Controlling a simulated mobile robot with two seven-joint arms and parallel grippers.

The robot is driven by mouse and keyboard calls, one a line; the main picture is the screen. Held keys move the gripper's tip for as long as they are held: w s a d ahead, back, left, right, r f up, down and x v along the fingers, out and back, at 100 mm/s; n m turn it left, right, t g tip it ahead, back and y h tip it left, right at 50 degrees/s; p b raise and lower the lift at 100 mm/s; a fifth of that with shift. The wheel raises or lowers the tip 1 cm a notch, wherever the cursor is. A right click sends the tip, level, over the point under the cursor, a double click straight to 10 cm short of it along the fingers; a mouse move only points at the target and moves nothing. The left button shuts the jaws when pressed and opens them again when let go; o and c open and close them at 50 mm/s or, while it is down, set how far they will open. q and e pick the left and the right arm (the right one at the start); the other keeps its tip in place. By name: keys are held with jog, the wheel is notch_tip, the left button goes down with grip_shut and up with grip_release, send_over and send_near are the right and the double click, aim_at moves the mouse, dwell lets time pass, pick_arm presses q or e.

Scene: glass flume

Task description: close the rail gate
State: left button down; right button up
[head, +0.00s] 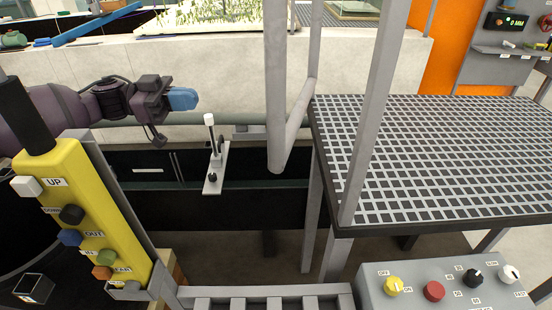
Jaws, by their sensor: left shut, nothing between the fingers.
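A grey tubular frame (276,90) hangs left of the grating platform and looks like the rail gate. Its near upright ends low, and a bottom tube slants up and back to a second upright. Its top is out of view, so I cannot tell where it is hinged. A grey rail post (366,110) stands at the platform's near left side, apart from the frame's near upright. My left gripper (184,99) is shut and empty, with blue fingertips, left of the frame and apart from it. My right gripper is not in view.
The grating platform (450,150) fills the right. A white-handled lever (211,150) stands between my left gripper and the frame. A yellow button pendant (75,215) is at front left, a grey control box (445,287) at front right. A pale wall (200,60) runs behind.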

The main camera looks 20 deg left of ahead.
pick_arm(q)
notch_tip(320, 180, down, 15)
jog(key=w+a+n+b, duration=0.1)
jog(key=w+b, duration=0.1)
jog(key=b, duration=0.5)
jog(key=w+d, duration=0.2)
jog(key=d, duration=1.1)
jog(key=shift+d+r, duration=0.25)
jog(key=shift+r, duration=0.05)
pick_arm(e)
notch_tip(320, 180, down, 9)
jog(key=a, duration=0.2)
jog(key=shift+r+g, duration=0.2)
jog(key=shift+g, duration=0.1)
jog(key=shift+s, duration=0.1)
